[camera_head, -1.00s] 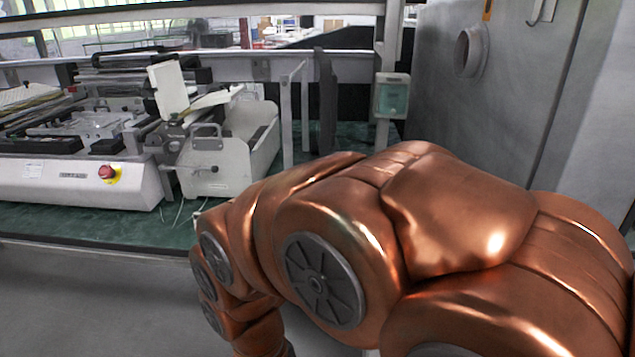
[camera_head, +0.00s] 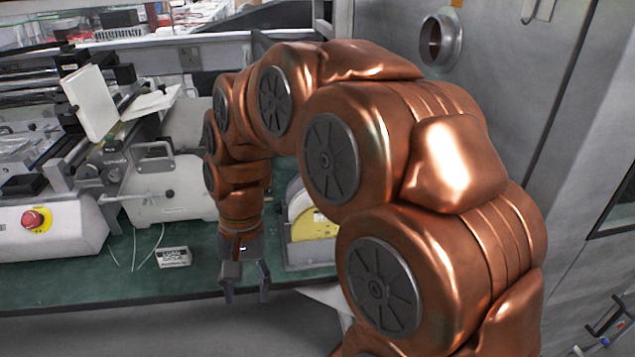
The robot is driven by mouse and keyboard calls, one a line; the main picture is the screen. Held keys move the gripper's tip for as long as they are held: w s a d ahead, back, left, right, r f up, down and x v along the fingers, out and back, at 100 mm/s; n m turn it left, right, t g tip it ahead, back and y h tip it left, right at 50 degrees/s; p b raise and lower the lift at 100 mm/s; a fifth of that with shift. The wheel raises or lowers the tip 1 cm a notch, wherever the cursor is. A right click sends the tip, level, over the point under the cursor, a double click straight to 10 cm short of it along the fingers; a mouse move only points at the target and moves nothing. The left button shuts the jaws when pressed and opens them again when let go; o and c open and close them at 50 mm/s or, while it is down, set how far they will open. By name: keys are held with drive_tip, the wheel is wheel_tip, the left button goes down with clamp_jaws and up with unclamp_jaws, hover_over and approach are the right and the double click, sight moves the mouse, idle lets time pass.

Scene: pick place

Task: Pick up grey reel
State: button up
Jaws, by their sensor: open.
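My gripper (camera_head: 247,293) hangs downward at the front edge of the green bench, with its two fingers apart and nothing visible between them. Just right of it, a low grey holder (camera_head: 303,256) carries upright discs. One disc has a yellow face (camera_head: 314,226), and a pale grey-white disc edge (camera_head: 297,203) shows behind it. I cannot tell whether this pale disc is the grey reel. My arm hides part of the holder and discs. My gripper is apart from them, to their left and nearer the bench's front edge.
A small black-and-white box (camera_head: 173,257) lies left of my gripper on the green bench top (camera_head: 120,280), near thin white cables. A white machine with a red button (camera_head: 36,219) stands at left. A grey cabinet wall (camera_head: 540,120) rises at right.

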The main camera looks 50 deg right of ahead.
drive_tip(key=w+d+r+m+t+y+p, duration=0.1)
drive_tip(key=w+d+r+m+p, duration=0.2)
drive_tip(key=w+d+r+m, duration=0.25)
drive_tip(key=m+t+p, duration=0.3)
drive_tip(key=m+p, duration=0.3)
drive_tip(key=m, duration=0.6)
approach(296, 185)
drive_tip(key=s+d, duration=0.2)
drive_tip(key=d, duration=0.1)
drive_tip(key=shift+s+d+f+y, duration=0.1)
drive_tip(key=shift+f+y, duration=0.2)
drive_tip(key=shift+f, duration=0.1)
drive_tip(key=shift+d+p+x, duration=0.15)
drive_tip(key=shift+p+x, duration=0.15)
drive_tip(key=shift+x, duration=1)
drive_tip(key=shift+d+p+x, duration=0.2)
drive_tip(key=shift+p+x, duration=0.05)
drive_tip(key=shift+x, duration=1.05)
drive_tip(key=shift+d+p+x, duration=0.15)
drive_tip(key=shift+p+x, duration=0.15)
drive_tip(key=shift+x, duration=1)
drive_tip(key=shift+f, duration=0.1)
clamp_jaws()
